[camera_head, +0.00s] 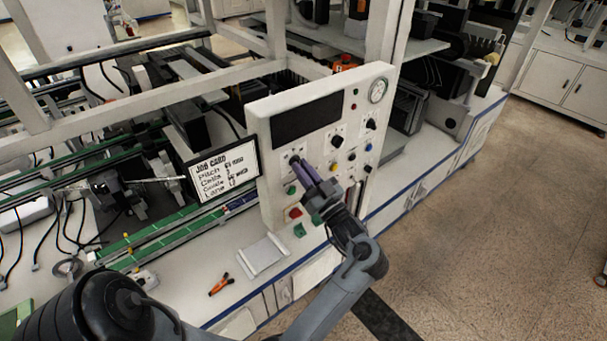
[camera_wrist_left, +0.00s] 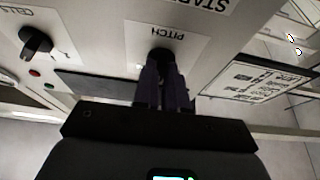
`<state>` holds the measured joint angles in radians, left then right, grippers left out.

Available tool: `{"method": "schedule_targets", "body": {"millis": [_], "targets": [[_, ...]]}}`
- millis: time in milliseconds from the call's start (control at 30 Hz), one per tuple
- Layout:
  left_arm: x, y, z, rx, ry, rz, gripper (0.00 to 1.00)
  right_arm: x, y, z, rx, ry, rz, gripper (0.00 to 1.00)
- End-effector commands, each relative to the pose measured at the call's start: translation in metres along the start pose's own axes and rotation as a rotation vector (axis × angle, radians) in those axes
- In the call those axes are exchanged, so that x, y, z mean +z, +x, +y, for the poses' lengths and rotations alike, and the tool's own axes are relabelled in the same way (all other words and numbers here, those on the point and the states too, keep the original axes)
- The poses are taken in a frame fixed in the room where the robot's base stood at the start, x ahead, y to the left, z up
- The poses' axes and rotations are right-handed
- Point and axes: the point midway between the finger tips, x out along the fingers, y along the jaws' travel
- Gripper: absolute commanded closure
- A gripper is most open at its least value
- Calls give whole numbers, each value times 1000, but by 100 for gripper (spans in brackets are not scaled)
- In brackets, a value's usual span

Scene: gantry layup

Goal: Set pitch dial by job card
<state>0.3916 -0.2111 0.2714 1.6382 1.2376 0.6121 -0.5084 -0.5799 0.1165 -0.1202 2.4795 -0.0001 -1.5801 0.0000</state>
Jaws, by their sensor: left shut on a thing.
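The white control panel (camera_head: 263,130) stands upright with several dials and buttons. The black pitch dial (camera_wrist_left: 161,54) sits under a PITCH label (camera_wrist_left: 166,36), upside down in the left wrist view. My left gripper (camera_head: 297,166) reaches the panel's lower left, its purple-grey fingers shut on the pitch dial (camera_head: 294,159). The fingers hide most of the dial, so its setting cannot be read. The job card (camera_head: 222,169) stands left of the panel, listing Pitch and Cells among other lines; its values are too small to read surely. It also shows in the left wrist view (camera_wrist_left: 262,79). My right gripper is not in view.
The cells dial (camera_wrist_left: 36,42) is beside the pitch dial in the left wrist view. A dark display (camera_head: 307,119) and a round gauge (camera_head: 378,91) are on the panel. A white tray (camera_head: 262,256) and an orange-handled tool (camera_head: 221,285) lie on the bench in front.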

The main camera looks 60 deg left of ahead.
Motion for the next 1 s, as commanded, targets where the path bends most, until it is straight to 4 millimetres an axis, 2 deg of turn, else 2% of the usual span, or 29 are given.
{"method": "schedule_targets", "body": {"millis": [267, 300, 467, 1000], "targets": [[0, 0, 0, 0, 0, -1, 100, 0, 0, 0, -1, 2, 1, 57], [0, 0, 0, 0, 0, -1, 87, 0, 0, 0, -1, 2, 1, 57], [0, 0, 0, 0, 0, -1, 63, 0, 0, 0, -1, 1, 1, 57], [-2, 1, 0, 8, 18, 0, 63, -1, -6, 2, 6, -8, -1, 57]]}}
